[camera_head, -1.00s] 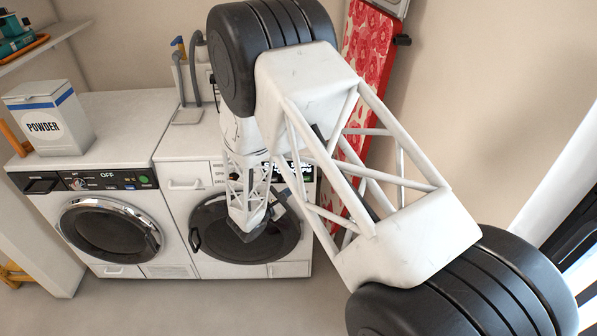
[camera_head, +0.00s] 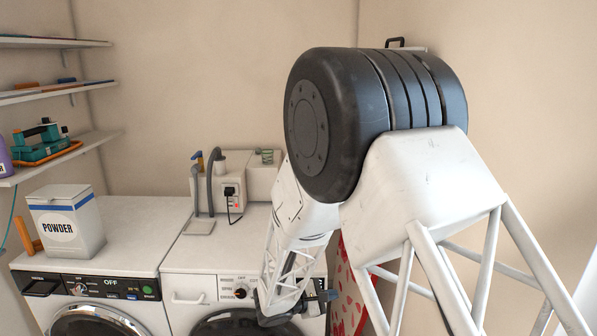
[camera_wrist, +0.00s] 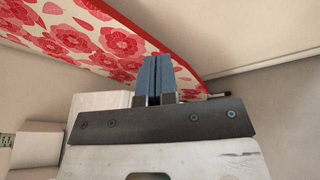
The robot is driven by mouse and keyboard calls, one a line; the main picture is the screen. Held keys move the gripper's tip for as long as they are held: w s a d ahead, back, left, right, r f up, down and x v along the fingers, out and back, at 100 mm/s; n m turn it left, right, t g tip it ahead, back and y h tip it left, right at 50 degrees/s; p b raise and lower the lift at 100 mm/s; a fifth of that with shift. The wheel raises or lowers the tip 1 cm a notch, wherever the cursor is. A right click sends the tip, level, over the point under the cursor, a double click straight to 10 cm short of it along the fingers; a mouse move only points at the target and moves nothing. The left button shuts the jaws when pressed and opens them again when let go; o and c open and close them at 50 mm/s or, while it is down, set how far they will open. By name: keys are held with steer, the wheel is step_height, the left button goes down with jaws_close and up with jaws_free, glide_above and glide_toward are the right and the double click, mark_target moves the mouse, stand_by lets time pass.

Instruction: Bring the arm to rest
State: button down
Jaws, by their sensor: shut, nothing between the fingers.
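My gripper (camera_wrist: 154,78) shows in the wrist view with its two blue-grey fingers together and nothing between them. In the head view my gripper (camera_head: 326,296) is small and partly seen at the end of my white lattice arm. It is in front of the right washing machine (camera_head: 186,297), near its control panel. My arm fills the right half of the head view and hides part of the wall and the board behind it.
A red flowered ironing board (camera_wrist: 75,36) leans at the wall close to my gripper; only a strip (camera_head: 343,290) shows in the head view. A powder box (camera_head: 66,222) and a pipe assembly with a socket unit (camera_head: 232,185) stand on the machines. Shelves (camera_head: 60,92) are at left.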

steer(key=s+d+r+m+g+y, duration=0.3)
steer(key=s+d+r+m, duration=0.15)
steer(key=s+r, duration=0.3)
steer(key=s+d+r+m+g+y, duration=0.2)
steer(key=s+d+r+m+g, duration=0.15)
steer(key=s+d+r, duration=0.45)
steer(key=s+a+r+m+t+y, duration=0.1)
steer(key=s+r+m+y, duration=0.3)
steer(key=s, duration=0.6)
steer(key=s+a+r+m+t+y, duration=0.2)
steer(key=s+r+m+y, duration=0.1)
steer(key=s, duration=0.7)
steer(key=shift+s+r+m+y, duration=0.2)
steer(key=shift+r+m+y, duration=0.3)
steer(key=shift+y, duration=0.5)
